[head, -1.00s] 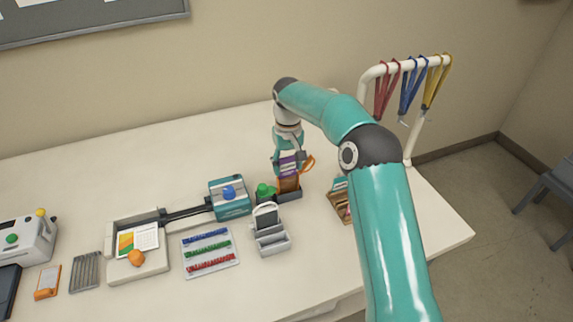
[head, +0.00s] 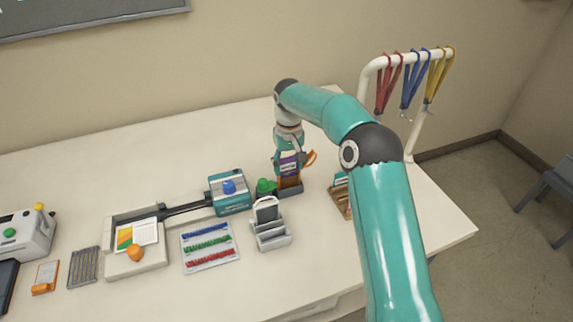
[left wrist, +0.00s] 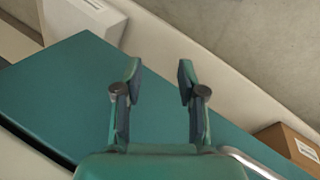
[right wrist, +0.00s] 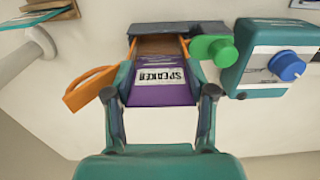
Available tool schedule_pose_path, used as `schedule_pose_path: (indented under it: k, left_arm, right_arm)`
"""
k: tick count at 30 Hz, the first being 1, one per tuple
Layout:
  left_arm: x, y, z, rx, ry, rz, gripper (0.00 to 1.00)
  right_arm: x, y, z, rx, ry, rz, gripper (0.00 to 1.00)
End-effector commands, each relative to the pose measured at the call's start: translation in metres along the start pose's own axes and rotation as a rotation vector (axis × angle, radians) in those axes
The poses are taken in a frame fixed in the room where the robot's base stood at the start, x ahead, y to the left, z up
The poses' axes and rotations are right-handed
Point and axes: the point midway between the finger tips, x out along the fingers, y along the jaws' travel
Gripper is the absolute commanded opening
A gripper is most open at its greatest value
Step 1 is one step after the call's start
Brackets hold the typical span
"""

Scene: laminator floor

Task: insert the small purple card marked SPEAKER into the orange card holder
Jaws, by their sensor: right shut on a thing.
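The small purple card marked SPEAKER (right wrist: 160,95) is between the fingers of my right gripper (right wrist: 162,92), which is shut on it. The orange card holder (right wrist: 160,45) stands just beyond the card in the right wrist view, in a dark base, with an orange loop at its side. The card's far end overlaps the holder's near end; I cannot tell how deep it sits. In the head view the purple card (head: 288,167) shows at the top of the orange holder (head: 289,183), below my right gripper. My left gripper (left wrist: 160,80) is open and empty, away from these things.
A teal device with a blue knob (head: 229,194) and a green knob (head: 265,186) stand close left of the holder. A grey stand (head: 270,235) is in front. A wooden card box (head: 340,199) is to the right. A lanyard rack (head: 420,135) stands at the table's right end.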

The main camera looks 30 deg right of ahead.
Motion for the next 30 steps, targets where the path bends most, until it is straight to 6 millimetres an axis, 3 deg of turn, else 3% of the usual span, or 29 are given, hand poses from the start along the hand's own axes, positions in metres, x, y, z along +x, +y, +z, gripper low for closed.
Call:
schedule_pose_path:
  k: [1, 4, 5, 10, 22, 30]
  left_arm:
    - [0.001, 0.000, 0.000, 0.000, 0.000, 0.000, 0.40]
    - [0.001, 0.000, 0.000, 0.000, 0.000, 0.000, 0.40]
    - [0.001, 0.000, 0.000, 0.000, 0.000, 0.000, 0.40]
    - [0.001, 0.000, 0.000, 0.000, 0.000, 0.000, 0.40]
    - [-0.002, 0.001, 0.000, 0.000, 0.000, 0.000, 0.40]
    - [-0.015, 0.005, 0.000, 0.000, 0.000, 0.000, 0.40]
  right_arm:
    - [0.009, 0.001, 0.003, -0.001, -0.018, 0.001, 0.40]
    - [0.009, 0.001, 0.004, -0.001, -0.019, 0.001, 0.40]
    - [0.009, 0.001, 0.004, 0.000, -0.019, 0.001, 0.58]
    - [0.009, 0.001, 0.004, 0.000, -0.019, 0.001, 0.84]
    - [0.002, 0.001, 0.002, 0.000, -0.009, 0.001, 0.84]
    - [-0.015, 0.000, 0.001, 0.000, -0.007, 0.001, 0.84]
